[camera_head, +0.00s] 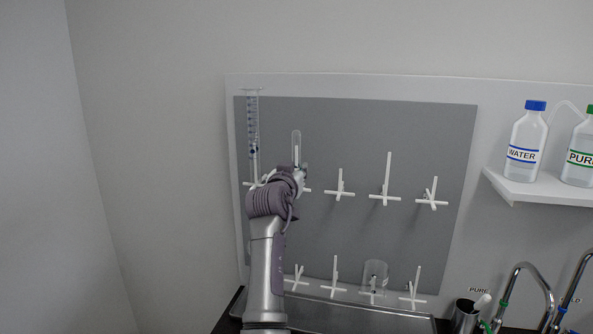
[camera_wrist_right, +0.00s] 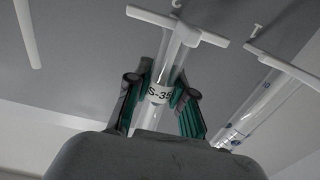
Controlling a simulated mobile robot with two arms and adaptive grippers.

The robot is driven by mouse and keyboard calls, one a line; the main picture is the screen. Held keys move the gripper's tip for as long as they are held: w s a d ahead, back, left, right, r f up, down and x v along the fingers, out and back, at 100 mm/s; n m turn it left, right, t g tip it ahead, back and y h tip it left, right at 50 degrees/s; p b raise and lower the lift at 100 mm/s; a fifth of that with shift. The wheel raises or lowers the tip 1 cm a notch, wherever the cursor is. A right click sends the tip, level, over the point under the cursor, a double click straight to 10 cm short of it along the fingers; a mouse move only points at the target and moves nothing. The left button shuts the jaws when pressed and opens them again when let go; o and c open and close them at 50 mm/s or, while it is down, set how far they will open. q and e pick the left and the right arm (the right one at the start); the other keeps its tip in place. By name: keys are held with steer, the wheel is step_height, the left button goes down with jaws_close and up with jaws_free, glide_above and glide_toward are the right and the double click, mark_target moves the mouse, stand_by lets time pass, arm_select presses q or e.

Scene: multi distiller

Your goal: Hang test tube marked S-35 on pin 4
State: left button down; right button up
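The test tube marked S-35 (camera_wrist_right: 160,93) is clear glass with a white label. In the head view the tube (camera_head: 296,138) hangs upside down over a white pin, second from the left in the top row. My right gripper (camera_wrist_right: 163,92) has its fingers on both sides of the tube at the label and appears shut on it; in the head view the gripper (camera_head: 299,172) is partly hidden by its own wrist. Pin numbers are not readable in the head view; the fourth top-row pin from the left (camera_head: 387,175) is empty. My left gripper is not in view.
A graduated cylinder (camera_head: 253,125) hangs on the pin just left of the tube. A beaker (camera_head: 375,272) hangs in the lower row of the grey pegboard (camera_head: 340,125). Other pins to the right are bare. A shelf (camera_head: 545,190) with bottles and taps are farther right.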

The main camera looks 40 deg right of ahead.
mark_target(295, 150)
steer(key=shift+r+p, duration=0.45)
steer(key=shift+r, duration=0.15)
jaws_close()
step_height(295, 150, up, 4)
steer(key=p, duration=0.3)
steer(key=shift+r, duration=0.15)
step_height(295, 150, up, 8)
steer(key=p, duration=0.5)
steer(key=shift+f, duration=0.2)
